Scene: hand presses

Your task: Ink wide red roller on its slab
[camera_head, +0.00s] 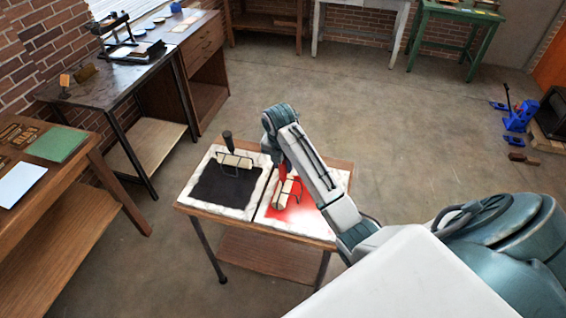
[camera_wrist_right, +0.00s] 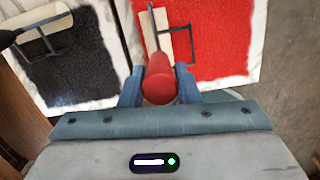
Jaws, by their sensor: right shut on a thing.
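The wide roller with a red handle (camera_wrist_right: 158,80) shows in the right wrist view, its handle between the fingers of my right gripper (camera_wrist_right: 158,84), which is shut on it. Its cream roller (camera_wrist_right: 158,32) and dark wire frame lie over the red ink patch (camera_wrist_right: 218,45). In the head view the roller (camera_head: 281,196) is at the left part of the red slab (camera_head: 309,217); whether it touches the ink I cannot tell. My right arm hides part of the slab, and the gripper is mostly hidden there. My left gripper is not in view.
A black ink slab (camera_head: 228,185) lies to the left on the same small wooden table (camera_head: 187,201), with a black-handled roller (camera_head: 234,160) at its far edge. A bench with a green sheet (camera_head: 57,144) stands at left. Open floor surrounds the table.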

